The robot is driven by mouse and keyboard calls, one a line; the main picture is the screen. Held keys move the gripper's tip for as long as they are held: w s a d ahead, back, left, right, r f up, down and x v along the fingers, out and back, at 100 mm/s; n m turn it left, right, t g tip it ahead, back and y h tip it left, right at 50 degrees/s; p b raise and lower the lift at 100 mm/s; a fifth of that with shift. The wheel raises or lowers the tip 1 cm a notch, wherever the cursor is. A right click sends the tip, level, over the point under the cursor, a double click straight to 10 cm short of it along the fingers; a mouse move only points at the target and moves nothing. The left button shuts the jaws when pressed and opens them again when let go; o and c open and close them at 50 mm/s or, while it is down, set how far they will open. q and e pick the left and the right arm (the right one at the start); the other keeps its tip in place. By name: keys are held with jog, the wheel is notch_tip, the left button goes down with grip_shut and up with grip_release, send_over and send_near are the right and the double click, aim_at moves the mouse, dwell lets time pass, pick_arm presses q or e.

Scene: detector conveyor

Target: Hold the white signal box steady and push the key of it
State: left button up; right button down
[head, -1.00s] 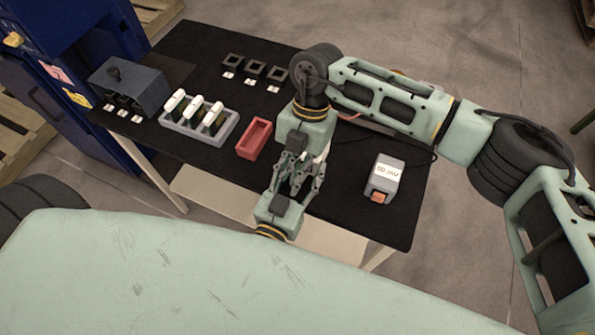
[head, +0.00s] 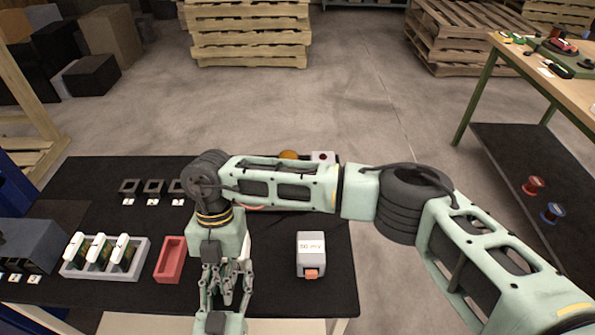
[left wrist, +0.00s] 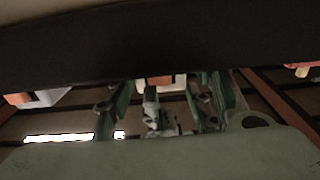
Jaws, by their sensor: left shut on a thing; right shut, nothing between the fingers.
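The white signal box (head: 311,243) stands upright on the black table top, right of my grippers in the head view. It has a label on top and an orange key (head: 311,272) on its near side. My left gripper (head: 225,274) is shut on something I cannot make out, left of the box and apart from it. My right gripper (head: 225,292) is shut and empty, close against the left one; their fingers overlap in the picture. The left wrist view shows green fingers (left wrist: 165,110) in front of a small white and orange thing (left wrist: 160,82).
A red tray (head: 170,260) and a grey rack (head: 139,262) with white-topped modules stand left of my grippers. Several dark square holders (head: 153,187) lie behind. A white box with a red button (head: 323,157) is partly behind my arm. The table is clear around the signal box.

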pick_arm(q)
jog(key=shift+s+f, duration=0.1)
jog(key=shift+f, duration=0.2)
pick_arm(e)
jog(key=v, duration=0.9)
jog(key=a+r+g+y, duration=0.2)
jog(key=a+g+y, duration=0.2)
jog(key=a+y, duration=0.25)
jog(key=w+d+r+m+t+y, duration=0.15)
jog(key=w+r+y, duration=0.25)
jog(key=w+y, duration=0.45)
jog(key=w+d+f+m+t, duration=0.5)
jog(key=w+d+t, duration=0.3)
jog(key=d, duration=0.3)
jog(key=w+d+f+m+t+y, duration=0.1)
jog(key=w+d+f+m+t, duration=0.4)
jog(key=w+d+m+t, duration=0.3)
jog(key=d+t, duration=0.2)
jog(key=d, duration=0.1)
jog(key=shift+w, duration=0.35)
jog(key=shift+r+t, duration=0.1)
jog(key=shift+t, duration=0.15)
